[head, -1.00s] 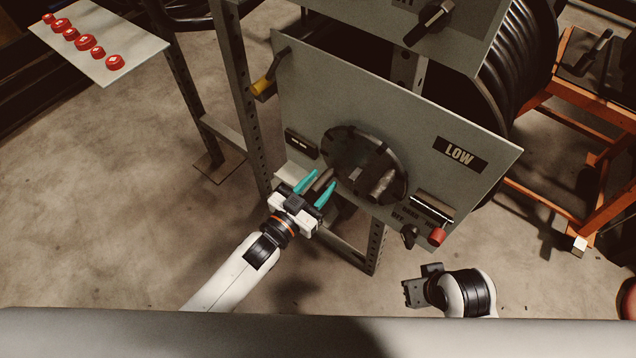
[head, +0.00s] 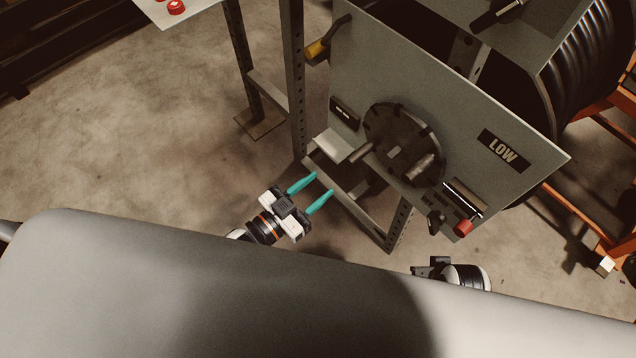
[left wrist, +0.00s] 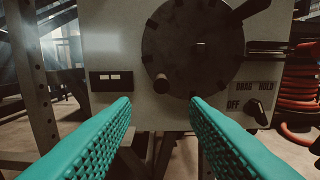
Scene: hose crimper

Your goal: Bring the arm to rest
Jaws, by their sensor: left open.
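My left gripper (head: 309,192) is open and empty, its two teal fingers pointing toward the crimper panel (head: 465,110) but apart from it. The left wrist view shows the teal fingers (left wrist: 160,125) spread wide with nothing between them. Beyond them is the dark round crimper head (left wrist: 193,45), which also shows in the head view (head: 403,145). A short rod (head: 361,153) sticks out at its left side. My right gripper (head: 430,267) shows only in part near the bottom of the head view; its jaws are unclear.
A grey metal frame (head: 293,80) carries the panel, with a yellow-handled lever (head: 317,48) at its upper left. An orange cart (head: 590,215) stands right.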

